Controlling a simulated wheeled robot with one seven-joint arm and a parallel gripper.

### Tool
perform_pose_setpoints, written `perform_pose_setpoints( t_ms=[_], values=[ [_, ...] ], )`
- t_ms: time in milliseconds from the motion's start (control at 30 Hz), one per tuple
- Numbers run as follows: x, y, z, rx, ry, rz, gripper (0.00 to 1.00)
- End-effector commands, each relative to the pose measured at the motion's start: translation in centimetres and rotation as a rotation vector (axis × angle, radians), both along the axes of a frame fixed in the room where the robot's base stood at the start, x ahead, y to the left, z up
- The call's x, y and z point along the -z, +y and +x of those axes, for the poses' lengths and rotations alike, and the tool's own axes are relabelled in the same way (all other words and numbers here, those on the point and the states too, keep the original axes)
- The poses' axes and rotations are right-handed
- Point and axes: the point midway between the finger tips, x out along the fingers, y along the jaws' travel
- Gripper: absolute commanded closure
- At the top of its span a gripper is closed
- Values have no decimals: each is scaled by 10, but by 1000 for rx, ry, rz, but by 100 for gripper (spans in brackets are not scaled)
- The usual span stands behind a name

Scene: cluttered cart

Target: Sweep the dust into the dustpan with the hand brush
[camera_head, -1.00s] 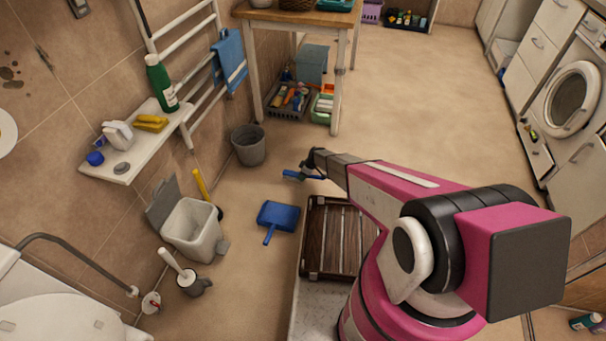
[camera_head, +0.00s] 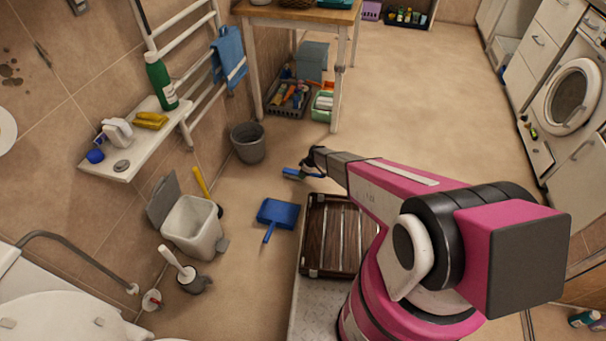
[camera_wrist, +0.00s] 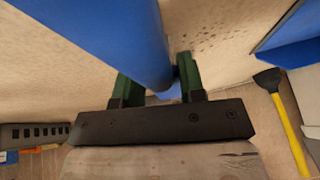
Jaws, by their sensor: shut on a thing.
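My gripper (camera_wrist: 158,85) is shut on the blue hand brush (camera_wrist: 105,35), whose handle passes between its green fingers in the wrist view. In the head view the blue brush (camera_head: 292,174) sticks out to the left of my gripper, low over the floor. The blue dustpan (camera_head: 277,213) lies on the floor below and left of the brush, its handle towards the camera. Its blue edge also shows at the top right of the wrist view (camera_wrist: 295,40). Small dark dust specks (camera_wrist: 232,30) lie on the floor between brush and dustpan in the wrist view.
A grey bucket (camera_head: 248,143) stands beyond the brush by the wall. A white bin (camera_head: 191,226) and a yellow-handled tool (camera_head: 202,184) stand left of the dustpan. A brown slatted mat (camera_head: 330,240) lies right of it. Floor beyond the arm is clear.

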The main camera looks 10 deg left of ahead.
Motion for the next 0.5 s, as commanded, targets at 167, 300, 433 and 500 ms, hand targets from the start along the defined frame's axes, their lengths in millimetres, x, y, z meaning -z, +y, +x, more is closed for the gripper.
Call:
perform_pose_setpoints(
  t_ms=[167,300,433,500],
  values=[
    [3,0,0,0,0,0,90],
    [4,0,0,0,0,0,90],
    [6,0,0,0,0,0,90],
    [7,0,0,0,0,0,90]
  ],
)
